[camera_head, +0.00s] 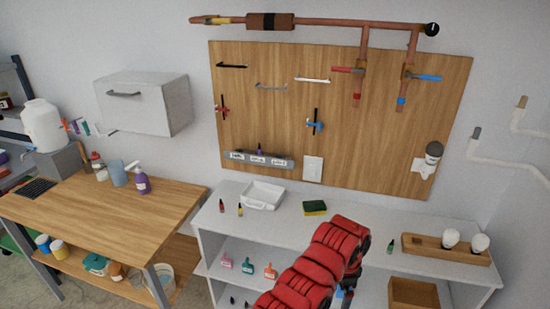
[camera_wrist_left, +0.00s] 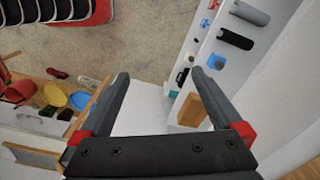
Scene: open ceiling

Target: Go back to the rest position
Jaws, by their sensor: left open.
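My left gripper (camera_wrist_left: 160,74) is open in the left wrist view. Its two dark fingers are spread with nothing between them, and carpet-like floor and a pale surface show beyond. In the head view a red arm of mine rises from the bottom centre, leaning right, in front of the white shelf unit (camera_head: 232,197). Its jaws are not clear there. My right gripper does not show in either view.
The white unit holds a white tray (camera_head: 262,195), a green-yellow sponge (camera_head: 315,208) and a wooden holder (camera_head: 446,250). A wooden pegboard (camera_head: 370,150) hangs behind. A wooden workbench (camera_head: 100,215) with several bottles stands left.

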